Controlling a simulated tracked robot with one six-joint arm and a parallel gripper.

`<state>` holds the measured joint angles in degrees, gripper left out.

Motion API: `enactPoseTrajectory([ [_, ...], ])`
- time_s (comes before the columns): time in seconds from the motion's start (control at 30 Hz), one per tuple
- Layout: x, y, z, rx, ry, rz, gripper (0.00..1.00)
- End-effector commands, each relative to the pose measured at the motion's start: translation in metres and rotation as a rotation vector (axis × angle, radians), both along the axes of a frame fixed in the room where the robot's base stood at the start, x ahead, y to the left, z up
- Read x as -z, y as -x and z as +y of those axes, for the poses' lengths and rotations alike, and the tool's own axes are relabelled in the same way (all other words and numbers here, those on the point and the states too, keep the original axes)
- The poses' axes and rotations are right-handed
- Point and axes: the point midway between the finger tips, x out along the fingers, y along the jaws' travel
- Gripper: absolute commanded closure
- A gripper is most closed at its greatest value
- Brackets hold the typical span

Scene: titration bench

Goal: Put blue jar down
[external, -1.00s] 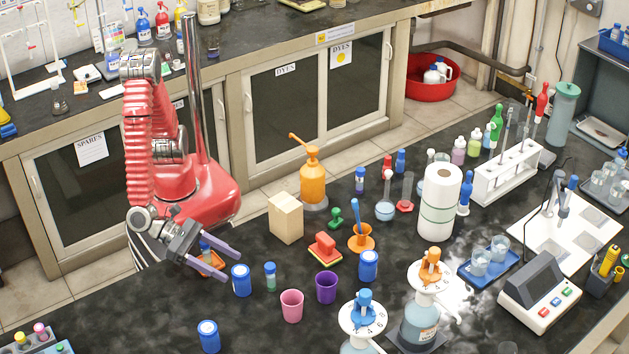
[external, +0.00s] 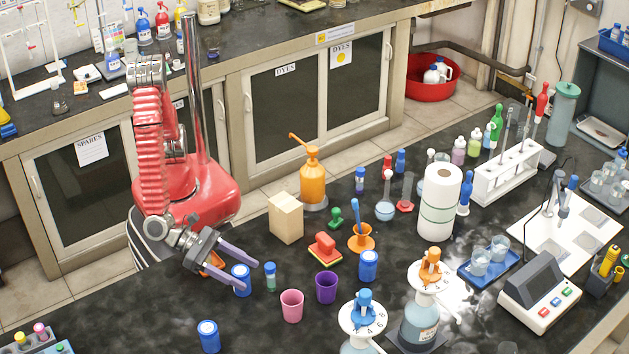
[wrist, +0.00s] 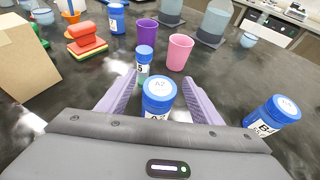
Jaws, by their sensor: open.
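A blue-lidded jar (external: 241,281) stands upright on the dark bench near the left front. Similar blue jars stand at the front (external: 208,336) and to the right (external: 369,265).
A small blue-capped vial (external: 270,276) stands close beyond the jar. A pink cup (external: 291,305) and a purple cup (external: 326,287) are to its right. Bench space toward the front left is clear.

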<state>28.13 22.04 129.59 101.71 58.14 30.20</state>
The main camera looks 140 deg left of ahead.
Motion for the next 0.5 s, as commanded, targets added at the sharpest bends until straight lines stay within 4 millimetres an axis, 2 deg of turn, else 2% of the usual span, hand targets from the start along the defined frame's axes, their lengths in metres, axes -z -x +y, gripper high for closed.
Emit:
enactPoseTrajectory([
  [0.4,0.0000,0.0005,-0.0005,0.000,0.000,0.000,0.41],
  [0.5,0.0000,0.0005,-0.0005,0.000,0.000,0.000,0.47],
])
